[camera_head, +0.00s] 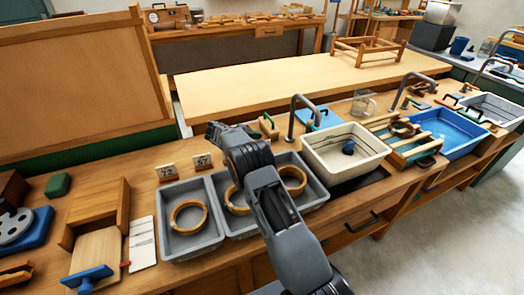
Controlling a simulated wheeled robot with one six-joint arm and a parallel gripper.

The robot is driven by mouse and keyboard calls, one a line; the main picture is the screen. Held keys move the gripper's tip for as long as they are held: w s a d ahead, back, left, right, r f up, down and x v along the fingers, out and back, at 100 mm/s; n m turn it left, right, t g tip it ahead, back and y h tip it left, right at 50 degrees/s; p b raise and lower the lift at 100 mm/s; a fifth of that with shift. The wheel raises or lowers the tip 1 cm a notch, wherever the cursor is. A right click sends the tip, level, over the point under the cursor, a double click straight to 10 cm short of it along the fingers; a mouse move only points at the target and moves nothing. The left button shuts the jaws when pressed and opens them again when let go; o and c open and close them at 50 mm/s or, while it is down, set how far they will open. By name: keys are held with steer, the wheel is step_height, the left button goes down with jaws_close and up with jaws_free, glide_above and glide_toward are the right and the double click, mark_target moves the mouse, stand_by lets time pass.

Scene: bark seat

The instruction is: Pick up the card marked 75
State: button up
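The left card (165,171) seems to read 72. The right card (203,161) seems to read 57. The print is small, and I cannot make out a card reading 75. My gripper (213,130) is at the far end of my dark grey arm, above the bench just behind and right of the right card. Its fingers are small and dark, so I cannot tell whether they are open or hold anything. My arm hides part of the bench behind the trays.
Grey trays with wooden rings stand in front, including the left tray (165,246). My arm crosses over the middle tray. To the right are a cream basin (372,165) and a blue basin (448,150). A wooden box (98,212) stands left. A tap (292,120) rises behind the trays.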

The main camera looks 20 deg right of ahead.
steer(key=x, duration=0.2)
steer(key=shift+d+f, duration=0.15)
steer(key=shift+d, duration=0.15)
jaws_close()
